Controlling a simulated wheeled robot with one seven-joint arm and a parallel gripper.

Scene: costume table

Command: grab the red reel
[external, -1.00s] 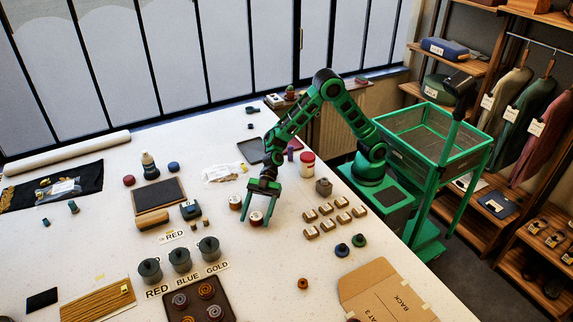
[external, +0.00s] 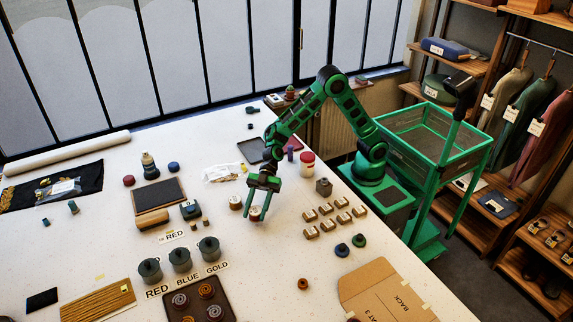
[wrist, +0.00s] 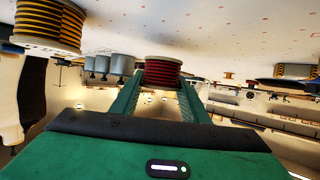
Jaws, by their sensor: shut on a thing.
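The red reel (wrist: 163,72) has a dark red winding between pale end discs. It sits between my gripper's two green fingertips in the wrist view, and the fingers touch its sides. In the external view the reel (external: 255,213) shows partly behind the fingers. My gripper (external: 256,216) is shut on it and points down at the table. I cannot tell whether the reel is clear of the tabletop.
A yellow-and-black reel (wrist: 48,24) stands close by. Three grey cups (external: 180,260) stand behind RED, BLUE and GOLD labels. Several small boxes (external: 327,211) lie to the right. A dark tray (external: 185,311) holds coils. The table (external: 258,265) is clear in front of my gripper.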

